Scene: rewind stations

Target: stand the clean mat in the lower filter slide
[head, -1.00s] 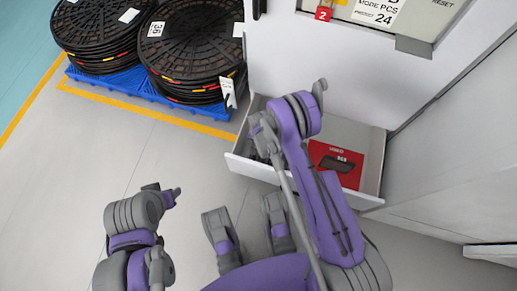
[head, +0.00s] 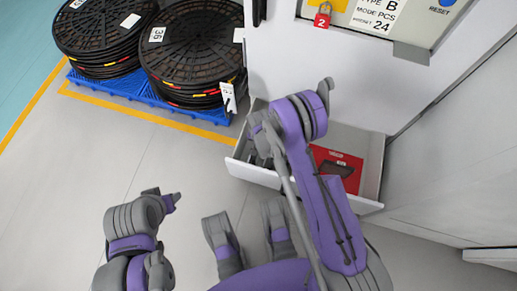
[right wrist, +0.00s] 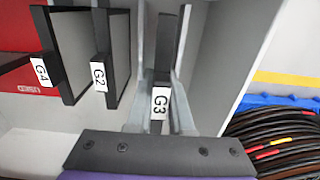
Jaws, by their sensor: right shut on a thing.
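My right gripper (right wrist: 160,95) is shut on a black-edged mat labelled G3 (right wrist: 160,103), which stands on edge between its fingers in the right wrist view. The mat's faces are mostly hidden, so I cannot tell whether it is clean. Mats labelled G2 (right wrist: 99,72) and G4 (right wrist: 42,68) stand beside it to the left. In the head view my right gripper (head: 263,143) is over the left part of an open white drawer (head: 250,172); my arm hides much of it. My left gripper (head: 172,201) is over the floor, its fingers unclear. I cannot make out a filter slide.
A red item (head: 338,168) with a dark piece lies in the drawer's right part. Stacked black reels (head: 195,50) stand on a blue pallet (head: 190,100) at the left. A white cabinet with a label panel (head: 380,15) rises behind the drawer. Floor left of the drawer is clear.

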